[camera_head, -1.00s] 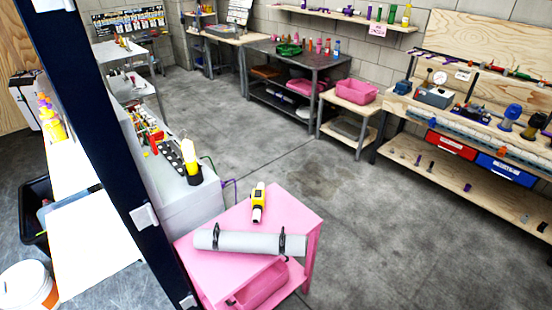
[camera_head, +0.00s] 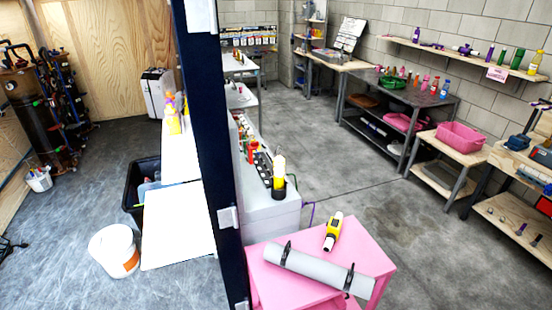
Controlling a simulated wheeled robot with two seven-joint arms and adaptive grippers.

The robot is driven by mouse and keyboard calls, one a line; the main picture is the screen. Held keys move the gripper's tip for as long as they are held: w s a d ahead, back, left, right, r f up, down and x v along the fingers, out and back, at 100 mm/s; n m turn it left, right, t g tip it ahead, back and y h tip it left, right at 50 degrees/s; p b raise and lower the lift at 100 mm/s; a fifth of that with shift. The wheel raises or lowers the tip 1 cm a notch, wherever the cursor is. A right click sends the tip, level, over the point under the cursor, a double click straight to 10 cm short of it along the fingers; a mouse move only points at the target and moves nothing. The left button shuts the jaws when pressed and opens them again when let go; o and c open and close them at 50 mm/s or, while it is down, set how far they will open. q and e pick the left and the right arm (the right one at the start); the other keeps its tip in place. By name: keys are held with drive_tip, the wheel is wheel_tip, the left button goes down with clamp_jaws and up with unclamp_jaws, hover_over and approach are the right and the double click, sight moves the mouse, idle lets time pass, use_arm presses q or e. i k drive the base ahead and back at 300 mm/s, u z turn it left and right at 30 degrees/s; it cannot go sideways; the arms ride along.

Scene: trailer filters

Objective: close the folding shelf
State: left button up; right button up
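The folding shelf (camera_head: 178,228) is a white panel left of the dark blue post. It extends outward at about the height of the white surface (camera_head: 182,160) behind it, which carries yellow bottles (camera_head: 172,118). Its right edge is hidden by the post, and I cannot tell how it is hinged or braced. Neither of my grippers is in view.
The dark blue post (camera_head: 208,130) stands upright in front. A white bucket (camera_head: 115,250) and a black bin (camera_head: 147,190) stand on the floor by the shelf. A pink table (camera_head: 262,280) with a grey roll (camera_head: 318,268) is right of the post.

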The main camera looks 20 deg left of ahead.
sight(177, 228)
drive_tip(key=k, duration=1.15)
drive_tip(key=u, duration=1.1)
drive_tip(key=i, duration=1.65)
drive_tip(key=z, duration=0.3)
